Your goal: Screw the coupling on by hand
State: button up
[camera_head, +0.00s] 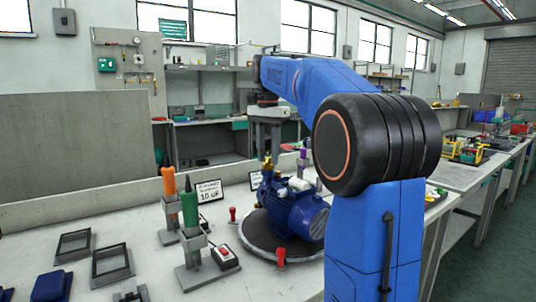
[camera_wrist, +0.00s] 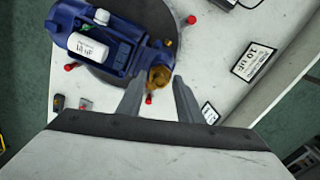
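A blue motor pump (camera_head: 297,209) lies on a dark round plate (camera_head: 259,236) on the bench. It also shows at the upper left of the wrist view (camera_wrist: 85,38). A brass fitting, seemingly the coupling (camera_head: 267,164), stands at the pump's end; the wrist view shows its round top (camera_wrist: 159,77). My gripper (camera_head: 267,146) points down above this fitting. In the wrist view, the two fingers (camera_wrist: 159,80) are apart, with the brass between their tips in the picture. I see gaps on both sides. I cannot tell whether the fingertips reach down to its height.
Orange (camera_head: 169,182) and green (camera_head: 190,210) screwdriver-like tools stand in grey holders at the left. A switch box (camera_head: 225,257), red pegs (camera_head: 281,257) and a "10 uF" card (camera_head: 209,191) are near the plate. Grey frames (camera_head: 111,264) lie front left.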

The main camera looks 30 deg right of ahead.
jog(key=shift+n, duration=1.7)
grip_shut()
jog(key=shift+m, duration=1.8)
jog(key=shift+m, duration=1.7)
jog(key=shift+m, duration=1.8)
